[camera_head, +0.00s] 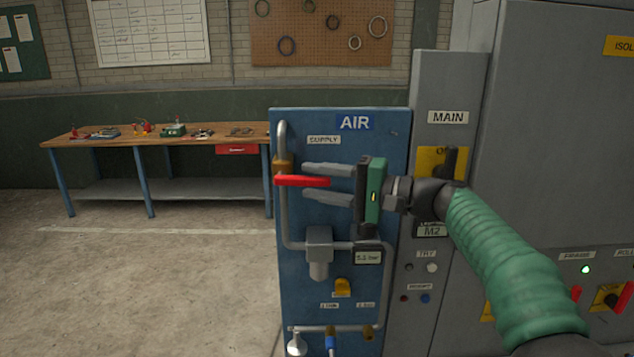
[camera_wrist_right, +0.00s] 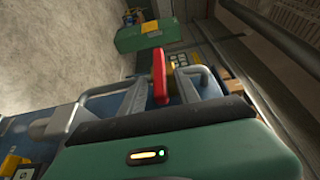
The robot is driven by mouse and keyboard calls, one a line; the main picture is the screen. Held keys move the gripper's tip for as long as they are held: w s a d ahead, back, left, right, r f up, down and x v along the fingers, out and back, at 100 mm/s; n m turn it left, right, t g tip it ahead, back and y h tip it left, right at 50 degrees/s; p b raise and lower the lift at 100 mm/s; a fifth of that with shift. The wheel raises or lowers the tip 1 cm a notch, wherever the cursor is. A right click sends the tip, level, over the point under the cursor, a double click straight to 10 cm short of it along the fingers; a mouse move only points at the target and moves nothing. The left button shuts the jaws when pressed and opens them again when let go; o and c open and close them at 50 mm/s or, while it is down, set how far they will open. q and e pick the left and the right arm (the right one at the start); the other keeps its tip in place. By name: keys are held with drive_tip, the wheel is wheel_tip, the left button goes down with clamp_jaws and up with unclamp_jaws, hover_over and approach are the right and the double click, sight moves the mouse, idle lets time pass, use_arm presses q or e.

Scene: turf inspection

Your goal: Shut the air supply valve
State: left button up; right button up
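The air supply valve has a red lever handle (camera_head: 290,180) on a brass body (camera_head: 282,164) in a vertical grey pipe, under the SUPPLY label. The handle points right, crosswise to the pipe. My right gripper (camera_head: 306,182) is open, with one finger above the handle and one below. Gaps show between the fingers and the handle in the head view. In the right wrist view the red handle (camera_wrist_right: 159,76) stands between the two grey fingers (camera_wrist_right: 160,88); I cannot tell whether either touches it. My left gripper is out of view.
The blue AIR panel (camera_head: 385,150) carries a regulator (camera_head: 319,245), a pressure display (camera_head: 368,257) and lower fittings. A grey MAIN cabinet (camera_head: 445,85) with a black rotary switch stands right of it. A workbench (camera_head: 100,141) stands at the back left. Floor at left is clear.

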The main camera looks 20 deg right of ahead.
drive_tip(key=shift+w, duration=0.1)
drive_tip(key=shift+d, duration=0.2)
drive_tip(key=b+v, duration=0.2)
drive_tip(key=v, duration=1.4)
drive_tip(key=shift+s, duration=0.35)
drive_tip(key=shift+d+f, duration=0.1)
